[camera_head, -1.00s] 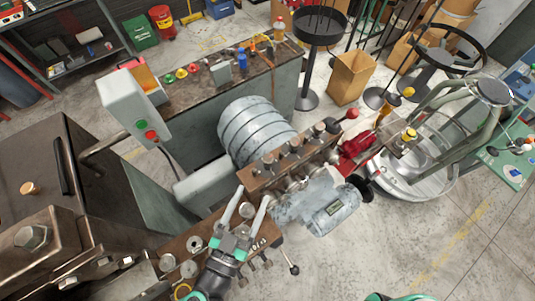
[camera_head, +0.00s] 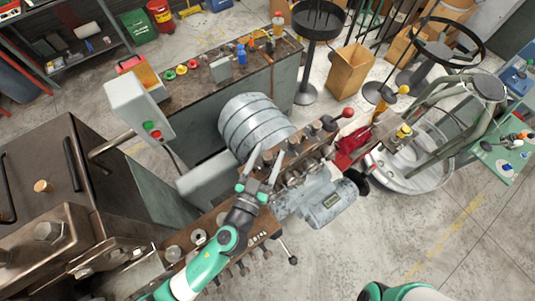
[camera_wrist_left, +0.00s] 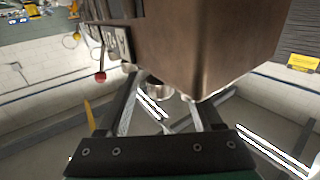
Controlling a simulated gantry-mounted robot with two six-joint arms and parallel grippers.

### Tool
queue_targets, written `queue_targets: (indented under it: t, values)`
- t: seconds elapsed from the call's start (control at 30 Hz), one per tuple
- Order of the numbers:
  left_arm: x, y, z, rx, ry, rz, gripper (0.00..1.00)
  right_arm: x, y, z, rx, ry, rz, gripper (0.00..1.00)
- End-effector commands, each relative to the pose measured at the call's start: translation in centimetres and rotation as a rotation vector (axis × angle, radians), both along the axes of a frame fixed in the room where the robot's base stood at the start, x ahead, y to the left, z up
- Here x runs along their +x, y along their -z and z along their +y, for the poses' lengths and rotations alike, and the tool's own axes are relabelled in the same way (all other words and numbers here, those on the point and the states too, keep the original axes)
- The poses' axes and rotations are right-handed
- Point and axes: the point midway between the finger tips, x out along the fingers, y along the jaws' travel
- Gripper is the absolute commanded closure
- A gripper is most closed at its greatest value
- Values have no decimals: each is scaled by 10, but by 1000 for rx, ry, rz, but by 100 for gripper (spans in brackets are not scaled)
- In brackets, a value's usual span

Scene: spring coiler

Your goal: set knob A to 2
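The spring coiler shows in the head view with a brown upper block (camera_head: 303,157) that carries several metal knobs, such as this dark one (camera_head: 317,129). No label is legible, so I cannot tell which is knob A. My left gripper (camera_head: 266,157) is open at the left end of that block, its fingers spread and pointing up. In the left wrist view the open fingers (camera_wrist_left: 166,90) have a small round metal piece (camera_wrist_left: 159,90) between or just beyond them; contact cannot be told. A brown block (camera_wrist_left: 205,45) fills the view above. My right gripper is out of view.
A lower plate with round metal parts (camera_head: 199,236) lies beside my left arm. A red-tipped lever (camera_head: 347,113) and a black-tipped lever (camera_head: 292,259) stick out from the machine. A grey control box (camera_head: 138,104) stands at left. Open floor (camera_head: 400,235) lies at lower right.

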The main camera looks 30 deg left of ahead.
Motion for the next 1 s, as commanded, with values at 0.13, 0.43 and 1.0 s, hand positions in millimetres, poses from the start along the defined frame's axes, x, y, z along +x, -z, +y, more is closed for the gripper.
queue_targets:
  t: [0.13, 0.43, 1.0]
  values:
    - [0, 0, 0, 0, 0, 0, 60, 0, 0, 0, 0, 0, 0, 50]
    - [0, 0, 0, 0, 0, 0, 100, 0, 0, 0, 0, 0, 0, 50]
    - [1, -3, 2, 5, 149, 14, 100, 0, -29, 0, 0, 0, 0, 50]
